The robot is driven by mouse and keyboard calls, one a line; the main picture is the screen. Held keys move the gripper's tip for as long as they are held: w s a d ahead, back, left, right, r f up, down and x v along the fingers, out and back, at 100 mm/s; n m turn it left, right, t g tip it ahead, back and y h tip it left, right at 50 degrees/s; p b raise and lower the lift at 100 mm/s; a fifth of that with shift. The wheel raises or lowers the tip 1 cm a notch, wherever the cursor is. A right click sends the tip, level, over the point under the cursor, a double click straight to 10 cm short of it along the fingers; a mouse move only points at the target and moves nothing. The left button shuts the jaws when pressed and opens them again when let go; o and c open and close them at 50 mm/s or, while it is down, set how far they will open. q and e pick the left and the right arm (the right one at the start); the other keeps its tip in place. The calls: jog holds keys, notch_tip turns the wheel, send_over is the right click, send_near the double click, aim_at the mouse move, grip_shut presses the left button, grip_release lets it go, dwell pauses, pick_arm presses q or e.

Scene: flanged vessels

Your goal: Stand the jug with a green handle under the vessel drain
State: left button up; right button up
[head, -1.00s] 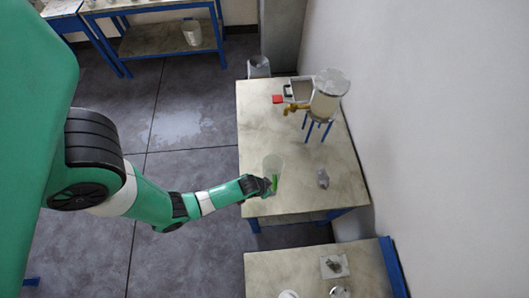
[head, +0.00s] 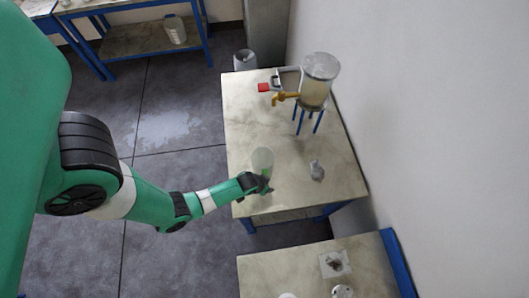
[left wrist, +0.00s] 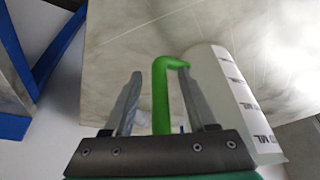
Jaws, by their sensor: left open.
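The clear jug (head: 261,160) with a green handle stands on the table near its left edge, in front of the vessel. In the left wrist view the jug (left wrist: 222,95) shows dark markings, and its green handle (left wrist: 161,98) lies between my fingers. My left gripper (head: 266,187) is open at the handle's side of the jug; its fingertips (left wrist: 160,88) stand on either side of the handle with gaps visible. The vessel (head: 317,85) stands on blue legs at the back of the table. Its yellow drain tap (head: 284,97) points left, over the table. My right gripper is not in view.
A grey lump (head: 317,171) lies on the table (head: 295,200) to the right of the jug. A red-ended part (head: 264,87) sticks out by the vessel. The tabletop between jug and tap is clear. A wall stands at the right; another table (head: 290,262) is nearer.

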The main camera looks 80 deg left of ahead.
pick_arm(q)
jog(key=shift+r, duration=0.1)
jog(key=shift+c, duration=0.2)
grip_shut()
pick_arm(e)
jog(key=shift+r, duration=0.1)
